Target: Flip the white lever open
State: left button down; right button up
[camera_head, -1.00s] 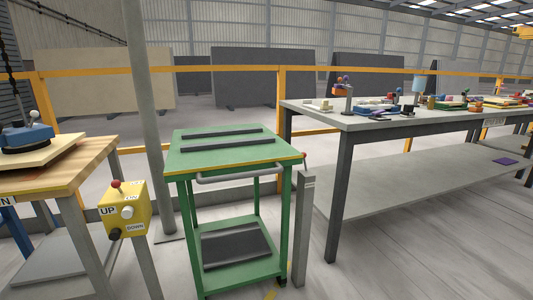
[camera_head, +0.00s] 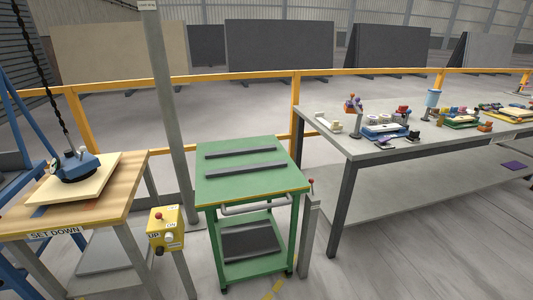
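A blue lifting device (camera_head: 77,167) sits on a cream slab (camera_head: 105,180) on the wood-topped table at the left. A dark chain (camera_head: 52,85) runs up from it. A small lever with a pale, whitish knob (camera_head: 82,149) stands up on top of the device; its exact position is too small to tell. A yellow control box (camera_head: 163,229) on a post has a red-knobbed stick (camera_head: 158,216), a white round button (camera_head: 169,237) and labels, with UP readable. Neither of my grippers is in view.
The wooden table (camera_head: 135,170) carries a SET DOWN label. A green cart (camera_head: 290,180) with dark bars stands in the middle, beside a post with a red-knobbed lever (camera_head: 311,182). A long grey workbench (camera_head: 400,152) with many small items fills the right. A pole (camera_head: 172,110) and yellow railing stand behind.

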aim_at(82, 148)
jog(key=u, duration=1.55)
